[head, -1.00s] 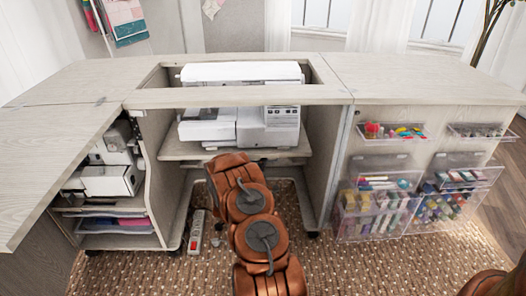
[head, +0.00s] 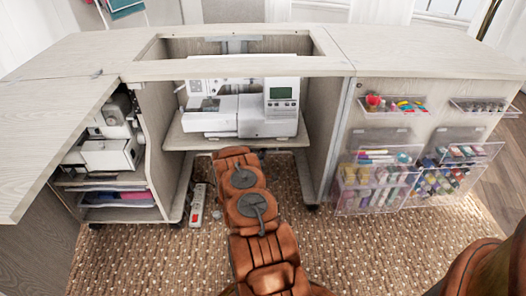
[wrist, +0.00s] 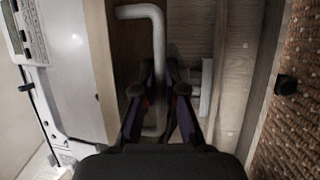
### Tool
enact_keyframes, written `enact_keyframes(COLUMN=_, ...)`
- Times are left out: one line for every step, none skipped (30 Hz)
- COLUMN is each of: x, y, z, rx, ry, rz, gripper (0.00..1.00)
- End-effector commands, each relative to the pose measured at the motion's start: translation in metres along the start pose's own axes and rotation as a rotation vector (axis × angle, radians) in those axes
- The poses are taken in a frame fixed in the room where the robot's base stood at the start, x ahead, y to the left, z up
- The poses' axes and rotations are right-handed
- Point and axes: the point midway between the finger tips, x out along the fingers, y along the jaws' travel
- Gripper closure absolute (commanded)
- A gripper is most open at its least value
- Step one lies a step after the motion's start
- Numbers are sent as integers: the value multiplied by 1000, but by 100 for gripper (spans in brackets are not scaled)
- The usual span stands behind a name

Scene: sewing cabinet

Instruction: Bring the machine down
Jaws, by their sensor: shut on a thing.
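The white sewing machine (head: 222,112) with a green screen sits upright on the lift platform (head: 185,141) inside the cabinet, below the tabletop opening (head: 150,52). Its side also shows at the left of the wrist view (wrist: 75,80). In the wrist view my gripper (wrist: 160,88) is shut on a pale grey bent bar (wrist: 158,40) under the platform, beside the machine in that picture. The fingers cover part of the bar. In the head view my arm reaches under the platform and my gripper is hidden.
A second white machine (head: 112,152) stands in the left compartment above stacked trays. A power strip (head: 197,204) lies on the carpet left of my arm. Clear bins (head: 375,190) of supplies hang on the right door. The tabletop (head: 420,65) is bare.

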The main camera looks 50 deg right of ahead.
Motion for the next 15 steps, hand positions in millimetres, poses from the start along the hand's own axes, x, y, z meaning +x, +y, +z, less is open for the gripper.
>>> enact_keyframes(x=1, y=-2, z=5, rx=-3, ry=-10, rz=-4, gripper=100)
enact_keyframes(x=1, y=-2, z=5, rx=-3, ry=-10, rz=-4, gripper=100)
enact_keyframes(x=1, y=-2, z=5, rx=-3, ry=-10, rz=-4, gripper=100)
enact_keyframes(x=1, y=-2, z=5, rx=-3, ry=-10, rz=-4, gripper=100)
enact_keyframes(x=1, y=-2, z=5, rx=-3, ry=-10, rz=-4, gripper=89)
enact_keyframes(x=1, y=-2, z=5, rx=-2, ry=-10, rz=-3, gripper=85)
enact_keyframes(x=1, y=-1, z=5, rx=-2, ry=-9, rz=-3, gripper=82)
enact_keyframes(x=1, y=-1, z=4, rx=-2, ry=-8, rz=-2, gripper=79)
enact_keyframes(x=1, y=-1, z=3, rx=-1, ry=-7, rz=-2, gripper=79)
enact_keyframes(x=0, y=-1, z=3, rx=-1, ry=-6, rz=-2, gripper=79)
enact_keyframes(x=0, y=-1, z=2, rx=-1, ry=-5, rz=-2, gripper=79)
enact_keyframes(x=0, y=-1, z=1, rx=-1, ry=-3, rz=-2, gripper=79)
enact_keyframes(x=0, y=-1, z=1, rx=-1, ry=-3, rz=-2, gripper=79)
enact_keyframes(x=0, y=0, z=0, rx=0, ry=-2, rz=-2, gripper=79)
enact_keyframes(x=0, y=0, z=0, rx=0, ry=-1, rz=-2, gripper=79)
